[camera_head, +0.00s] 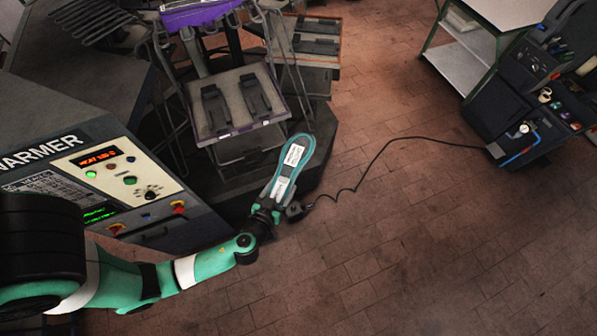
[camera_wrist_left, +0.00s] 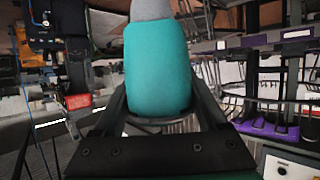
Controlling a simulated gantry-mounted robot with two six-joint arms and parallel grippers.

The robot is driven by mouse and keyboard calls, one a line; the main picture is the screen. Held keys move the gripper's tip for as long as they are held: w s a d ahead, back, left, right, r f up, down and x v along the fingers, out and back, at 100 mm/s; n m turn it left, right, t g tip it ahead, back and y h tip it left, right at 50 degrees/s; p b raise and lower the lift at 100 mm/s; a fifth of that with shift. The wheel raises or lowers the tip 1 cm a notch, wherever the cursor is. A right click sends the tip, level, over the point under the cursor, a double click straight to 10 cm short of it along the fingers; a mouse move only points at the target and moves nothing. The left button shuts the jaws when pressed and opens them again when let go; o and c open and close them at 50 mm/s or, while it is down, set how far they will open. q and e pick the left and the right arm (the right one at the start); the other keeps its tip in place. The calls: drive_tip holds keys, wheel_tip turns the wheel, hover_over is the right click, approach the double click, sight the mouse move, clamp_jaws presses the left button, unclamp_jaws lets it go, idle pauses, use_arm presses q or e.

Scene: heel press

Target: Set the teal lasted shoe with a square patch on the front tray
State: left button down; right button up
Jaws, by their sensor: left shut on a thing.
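My left gripper (camera_head: 270,208) is shut on the teal lasted shoe (camera_head: 300,143), holding it in the air by one end. In the head view the shoe's long, pale face with a teal rim and white labels shows. In the left wrist view its rounded teal end (camera_wrist_left: 157,68) is between the fingers of the left gripper (camera_wrist_left: 160,112), with a grey part beyond it. I cannot make out a square patch for certain. A pale tray with a purple edge (camera_head: 222,128) and two dark holders is up and left of the shoe. My right gripper is not in view.
The warmer cabinet (camera_head: 150,222) with its control panel stands at left, close to my left arm. Another purple-edged tray (camera_head: 190,14) and an orange-edged tray (camera_head: 318,46) sit farther back. A black cable (camera_head: 372,165) crosses the open brick floor at right.

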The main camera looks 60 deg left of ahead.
use_arm(q)
drive_tip(key=s+a+r+n+g+y+p, duration=0.1)
drive_tip(key=s+a+r+n+g+y, duration=0.1)
drive_tip(key=a, duration=0.8)
drive_tip(key=s+a+r+n+g+y+p, duration=0.1)
drive_tip(key=s+a+r+n+g+y, duration=0.2)
drive_tip(key=s+a+r+n+g, duration=0.2)
drive_tip(key=s+a+n+g, duration=0.1)
drive_tip(key=s+a, duration=0.2)
drive_tip(key=a, duration=0.3)
drive_tip(key=shift+r+n+g, duration=0.3)
drive_tip(key=shift+n+g, duration=0.1)
